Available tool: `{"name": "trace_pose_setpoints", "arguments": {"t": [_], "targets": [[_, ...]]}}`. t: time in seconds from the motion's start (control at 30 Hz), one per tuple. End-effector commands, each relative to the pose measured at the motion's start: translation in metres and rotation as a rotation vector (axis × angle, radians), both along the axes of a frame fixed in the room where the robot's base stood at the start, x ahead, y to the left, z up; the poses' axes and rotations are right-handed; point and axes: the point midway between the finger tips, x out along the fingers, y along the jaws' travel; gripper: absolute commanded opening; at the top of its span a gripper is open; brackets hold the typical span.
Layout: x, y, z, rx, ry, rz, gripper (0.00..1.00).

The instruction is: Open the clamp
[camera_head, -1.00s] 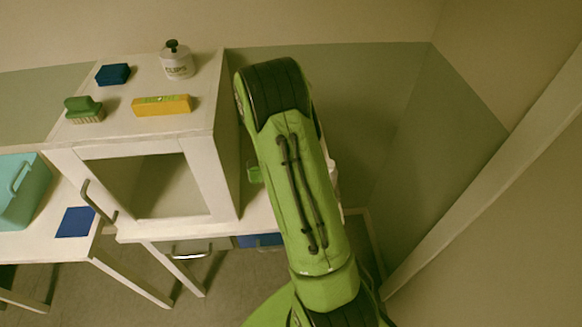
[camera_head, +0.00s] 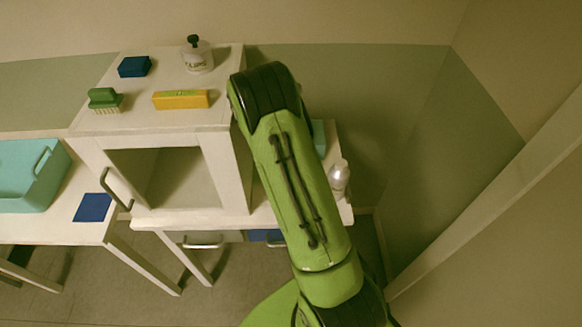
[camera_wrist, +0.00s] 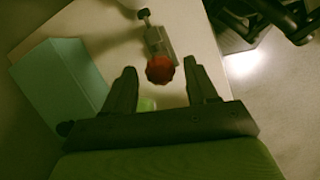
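In the wrist view, my gripper (camera_wrist: 160,69) is open, with its two dark fingers spread. A round red knob (camera_wrist: 160,70) shows between the fingertips, and I cannot tell its distance from them. Just beyond it is a grey metal piece (camera_wrist: 158,41) with a small pale-and-dark end, on or over the white table top. These look like parts of the clamp, but I cannot be sure. In the head view, my green arm hides my gripper and the clamp.
A teal box (camera_wrist: 65,80) stands left of my gripper in the wrist view. A clear bottle (camera_head: 339,180) stands at the table's right edge.

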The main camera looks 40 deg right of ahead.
Motion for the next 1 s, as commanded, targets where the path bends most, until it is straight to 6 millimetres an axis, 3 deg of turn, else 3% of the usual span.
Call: {"name": "trace_pose_setpoints", "arguments": {"t": [0.33,0.7,0.83,1.0], "targets": [[0.001,0.002,0.006,0.001,0.001,0.001,0.58],[0.025,0.023,0.092,-0.001,-0.002,0.002,0.58],[0.029,0.028,0.109,-0.001,-0.001,0.0,0.58],[0.03,0.029,0.113,0.001,0.002,-0.001,0.58]]}}
